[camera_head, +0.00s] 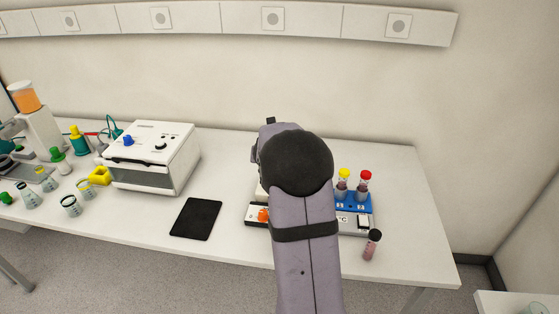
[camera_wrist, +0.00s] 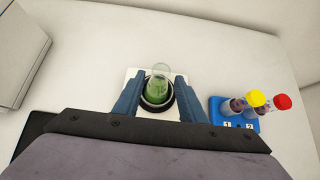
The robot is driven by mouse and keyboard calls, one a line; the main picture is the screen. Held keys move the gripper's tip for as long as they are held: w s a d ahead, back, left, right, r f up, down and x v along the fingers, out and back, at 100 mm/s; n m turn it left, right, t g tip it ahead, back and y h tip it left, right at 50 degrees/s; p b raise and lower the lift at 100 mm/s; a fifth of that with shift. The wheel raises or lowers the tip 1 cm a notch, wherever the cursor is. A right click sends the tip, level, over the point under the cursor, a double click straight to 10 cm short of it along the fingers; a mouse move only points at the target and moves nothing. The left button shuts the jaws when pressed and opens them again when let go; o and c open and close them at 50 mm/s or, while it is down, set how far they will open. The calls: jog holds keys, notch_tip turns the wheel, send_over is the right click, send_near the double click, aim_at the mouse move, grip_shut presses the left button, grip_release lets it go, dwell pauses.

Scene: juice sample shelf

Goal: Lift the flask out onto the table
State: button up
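The flask (camera_wrist: 158,85) is clear glass with green liquid. In the wrist view it sits in a dark round opening (camera_wrist: 146,104) on a white device (camera_wrist: 132,74). My gripper (camera_wrist: 158,77) has its two blue fingers on either side of the flask. A gap shows between each finger and the glass, so it is open. In the head view my arm hides the flask and the fingers; only part of the device front with an orange knob (camera_head: 263,215) shows. The white table (camera_head: 235,165) is around it.
A blue rack (camera_head: 350,208) holding a yellow-capped tube (camera_head: 343,184) and a red-capped tube (camera_head: 364,184) stands right of my arm. A black-capped vial (camera_head: 372,245) is near the front edge. A black pad (camera_head: 196,218) and a white instrument box (camera_head: 150,160) are at left.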

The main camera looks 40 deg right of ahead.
jog(key=shift+x, duration=2.45)
jog(key=shift+c, duration=0.7)
grip_shut()
